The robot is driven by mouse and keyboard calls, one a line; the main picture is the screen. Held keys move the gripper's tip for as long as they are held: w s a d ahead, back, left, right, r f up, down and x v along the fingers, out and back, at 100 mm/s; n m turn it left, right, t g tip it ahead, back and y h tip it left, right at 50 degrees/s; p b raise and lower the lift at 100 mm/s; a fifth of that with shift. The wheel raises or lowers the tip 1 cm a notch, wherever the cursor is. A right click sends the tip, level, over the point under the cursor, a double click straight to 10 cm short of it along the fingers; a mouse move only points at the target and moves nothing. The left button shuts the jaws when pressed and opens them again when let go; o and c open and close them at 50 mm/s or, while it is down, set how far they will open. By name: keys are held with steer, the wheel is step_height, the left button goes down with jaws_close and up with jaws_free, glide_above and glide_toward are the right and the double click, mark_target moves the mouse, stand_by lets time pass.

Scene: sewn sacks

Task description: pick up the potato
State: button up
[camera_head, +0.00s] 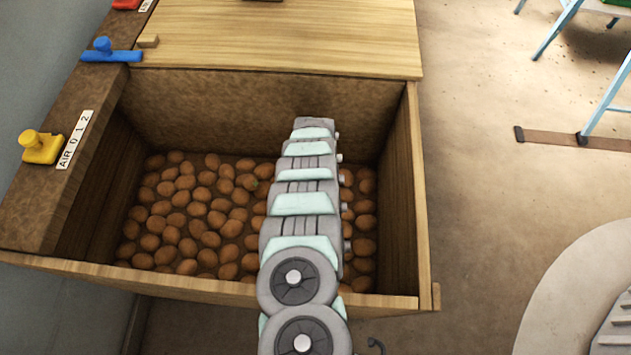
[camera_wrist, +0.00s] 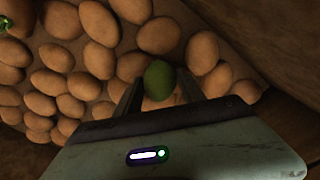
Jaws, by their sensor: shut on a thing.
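Many brown potatoes (camera_head: 200,210) lie in a layer on the floor of a deep wooden bin (camera_head: 215,105); they also fill much of the wrist view (camera_wrist: 100,60). My gripper (camera_wrist: 160,84) is down among them in the wrist view, its two dark fingers on either side of a round green potato (camera_wrist: 158,80). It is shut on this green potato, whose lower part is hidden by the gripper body. In the head view my arm reaches down into the bin and hides the gripper and the green potato.
The bin has tall walls on all sides, with a wooden lid panel (camera_head: 280,35) behind. Yellow (camera_head: 42,147) and blue (camera_head: 104,50) levers sit on the left edge.

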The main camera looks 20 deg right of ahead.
steer(key=c, duration=0.5)
steer(key=shift+r, duration=0.1)
steer(key=shift+c, duration=0.2)
